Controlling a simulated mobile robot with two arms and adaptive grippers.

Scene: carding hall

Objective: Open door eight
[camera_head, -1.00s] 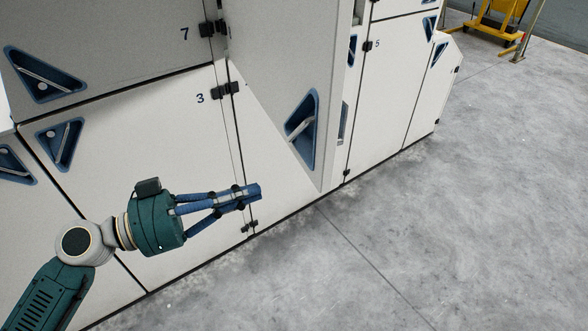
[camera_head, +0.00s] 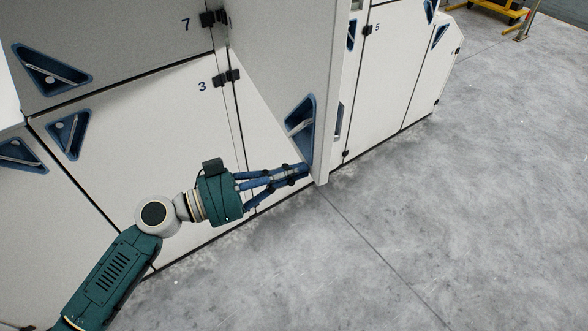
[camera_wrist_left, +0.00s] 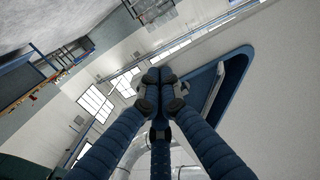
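A white door panel (camera_head: 270,60) stands swung out from the cabinet, with a blue triangular recess and bar handle (camera_head: 301,122) near its free lower corner. No number shows on it, so I cannot tell from a label that it is door eight. My left gripper (camera_head: 303,170) has its blue fingers brought together, with the tips just below the recess at the door's lower edge. In the left wrist view the fingertips (camera_wrist_left: 158,78) meet beside the recess (camera_wrist_left: 232,75), and nothing shows between them. Whether they touch the door is unclear. My right gripper is out of view.
Closed door seven (camera_head: 125,40) and door three (camera_head: 140,125) are left of the open panel. Door five (camera_head: 380,80) is closed to the right. Clear grey concrete floor (camera_head: 450,220) lies to the right; a yellow frame (camera_head: 497,10) stands far back.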

